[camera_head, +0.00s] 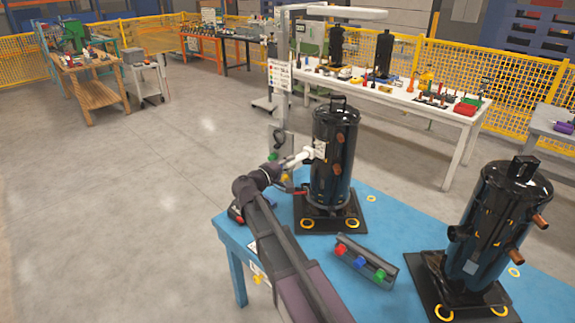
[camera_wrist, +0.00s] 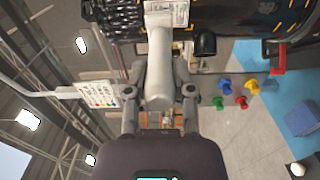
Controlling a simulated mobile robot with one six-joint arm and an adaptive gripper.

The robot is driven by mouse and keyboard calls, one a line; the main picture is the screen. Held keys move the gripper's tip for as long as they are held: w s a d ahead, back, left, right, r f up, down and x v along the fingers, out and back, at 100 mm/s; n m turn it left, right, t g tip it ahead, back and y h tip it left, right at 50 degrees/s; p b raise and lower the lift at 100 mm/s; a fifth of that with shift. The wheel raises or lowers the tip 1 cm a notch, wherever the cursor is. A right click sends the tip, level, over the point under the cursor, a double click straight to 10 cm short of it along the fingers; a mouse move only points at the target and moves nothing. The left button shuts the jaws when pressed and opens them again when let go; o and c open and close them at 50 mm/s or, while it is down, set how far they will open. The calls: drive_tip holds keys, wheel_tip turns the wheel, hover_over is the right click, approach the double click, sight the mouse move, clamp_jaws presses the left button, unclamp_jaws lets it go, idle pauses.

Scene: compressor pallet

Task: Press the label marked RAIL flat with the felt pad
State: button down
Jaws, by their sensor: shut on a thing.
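A tall black compressor (camera_head: 334,170) stands upright on a dark base plate on the blue table (camera_head: 380,230). A white label (camera_head: 320,149) is on its left side. The label also shows at the top of the wrist view (camera_wrist: 168,10); its print is too small to read as RAIL. My gripper (camera_head: 281,168) is left of the compressor and shut on a pale, rounded tool (camera_head: 298,158), apparently the felt pad. In the wrist view the tool (camera_wrist: 158,70) sits between both fingers, its far end at the label's lower edge. I cannot tell whether they touch.
A second black compressor (camera_head: 491,225) with copper stubs stands at the right. A dark rack (camera_head: 364,263) with red, blue and green knobs lies between the compressors. A white bench (camera_head: 440,106) with parts is behind.

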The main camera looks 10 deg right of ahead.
sight(299, 158)
drive_tip(key=shift+x, duration=1.8)
drive_tip(key=shift+w+d, duration=0.3)
drive_tip(key=shift+d, duration=0.05)
idle(0.6)
drive_tip(key=shift+v, duration=1.75)
drive_tip(key=shift+d+f, duration=0.1)
drive_tip(key=shift+w+d+f+b, duration=0.65)
drive_tip(key=shift+d+b, duration=0.1)
drive_tip(key=shift+b, duration=0.1)
drive_tip(key=shift+w+d, duration=0.1)
drive_tip(key=shift+d, duration=0.1)
drive_tip(key=shift+w+d, duration=0.3)
drive_tip(key=shift+d, duration=0.05)
idle(0.9)
